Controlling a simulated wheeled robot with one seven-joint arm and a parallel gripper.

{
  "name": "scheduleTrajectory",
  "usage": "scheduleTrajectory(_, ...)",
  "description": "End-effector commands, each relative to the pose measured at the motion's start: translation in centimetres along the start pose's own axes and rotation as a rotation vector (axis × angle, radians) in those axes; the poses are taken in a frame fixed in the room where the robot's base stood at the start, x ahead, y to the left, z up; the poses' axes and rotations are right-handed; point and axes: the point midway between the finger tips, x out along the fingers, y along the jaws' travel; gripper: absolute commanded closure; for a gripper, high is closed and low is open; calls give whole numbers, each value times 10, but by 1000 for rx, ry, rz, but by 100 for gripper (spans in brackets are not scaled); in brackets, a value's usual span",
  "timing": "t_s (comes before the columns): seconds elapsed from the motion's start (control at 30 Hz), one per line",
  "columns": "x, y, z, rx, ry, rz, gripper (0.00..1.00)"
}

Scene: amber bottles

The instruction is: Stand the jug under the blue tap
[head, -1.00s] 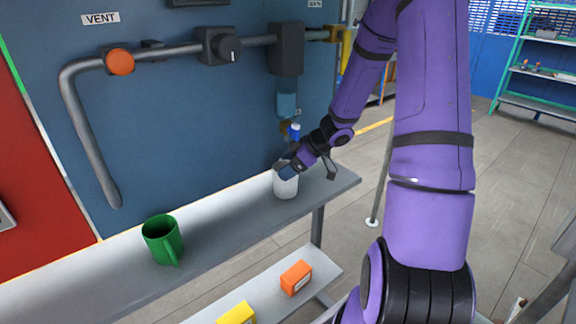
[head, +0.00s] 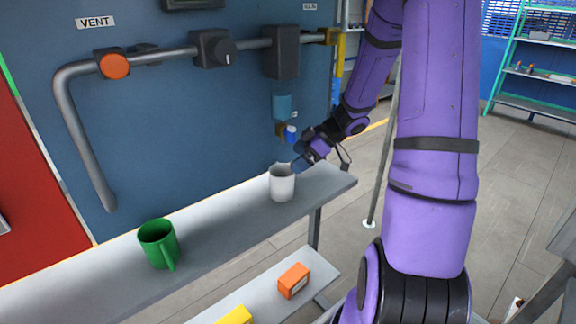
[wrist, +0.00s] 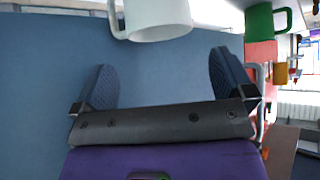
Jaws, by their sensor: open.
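The white jug (head: 282,185) stands upright on the grey bench, near its right end. The blue tap (head: 291,134) is on the wall fitting, above the jug in the head view; I cannot tell whether its outlet lines up exactly over the jug. My gripper (head: 301,163) is open and empty, just right of and behind the jug's rim. In the wrist view the jug (wrist: 155,20) and its handle lie beyond the spread fingers of my gripper (wrist: 160,80), with a gap between.
A green mug (head: 159,246) stands on the bench (head: 225,208) to the left; it also shows in the wrist view (wrist: 262,22). Orange (head: 293,281) and yellow (head: 235,316) boxes lie on the lower shelf. A grey pipe (head: 85,140) runs along the wall. The bench between mug and jug is clear.

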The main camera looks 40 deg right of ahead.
Motion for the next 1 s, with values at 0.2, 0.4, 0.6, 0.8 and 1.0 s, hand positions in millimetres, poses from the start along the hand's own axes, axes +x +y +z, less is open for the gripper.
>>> scheduleTrajectory(0.2, -39, 1, 0, -1, -1, 3, 0)
scheduleTrajectory(0.4, -57, 0, 0, 1, 0, 0, 0)
scheduleTrajectory(0.6, -60, 0, 0, 1, 0, -1, 0)
scheduleTrajectory(0.8, -60, 0, 0, 0, -1, 1, 0)
scheduleTrajectory(1.0, -61, 7, -16, -22, -14, 78, 0)
